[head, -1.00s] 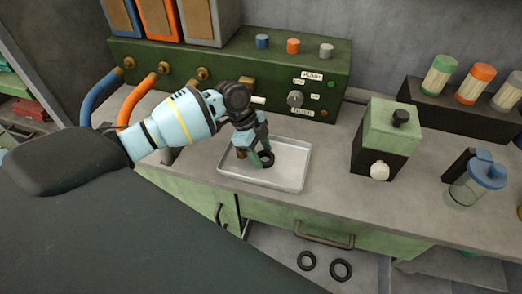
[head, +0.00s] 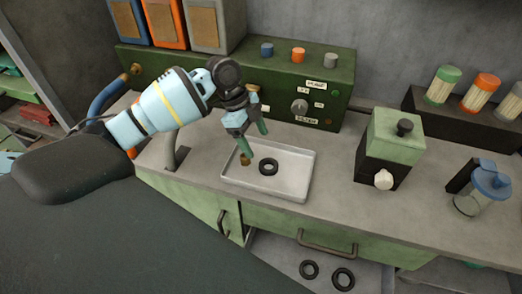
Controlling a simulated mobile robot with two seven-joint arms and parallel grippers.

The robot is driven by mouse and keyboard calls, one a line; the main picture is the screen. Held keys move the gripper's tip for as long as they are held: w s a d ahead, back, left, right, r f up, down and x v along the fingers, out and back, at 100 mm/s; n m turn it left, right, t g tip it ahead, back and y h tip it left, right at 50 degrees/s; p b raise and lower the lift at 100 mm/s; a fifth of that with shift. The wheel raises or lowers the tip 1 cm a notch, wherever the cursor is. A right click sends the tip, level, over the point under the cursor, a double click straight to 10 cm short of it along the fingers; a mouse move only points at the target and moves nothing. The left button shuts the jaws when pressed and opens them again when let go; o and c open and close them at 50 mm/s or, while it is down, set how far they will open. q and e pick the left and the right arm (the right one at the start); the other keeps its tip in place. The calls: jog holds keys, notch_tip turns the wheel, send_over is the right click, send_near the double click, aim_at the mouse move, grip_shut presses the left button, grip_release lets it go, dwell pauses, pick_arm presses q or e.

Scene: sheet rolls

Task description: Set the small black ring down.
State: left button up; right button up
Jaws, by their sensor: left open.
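My left gripper (head: 254,142) is open and empty, above the tray's back left part, apart from the ring. My right gripper is not in view.
A green control panel (head: 230,82) with knobs stands behind the tray. A green and black box (head: 388,150) and a blue-lidded jar (head: 484,188) stand to the right. Two black rings (head: 310,269) lie in the open drawer below.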

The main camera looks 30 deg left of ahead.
pick_arm(q)
jog(key=shift+v, duration=2)
jog(key=shift+d+f, duration=0.1)
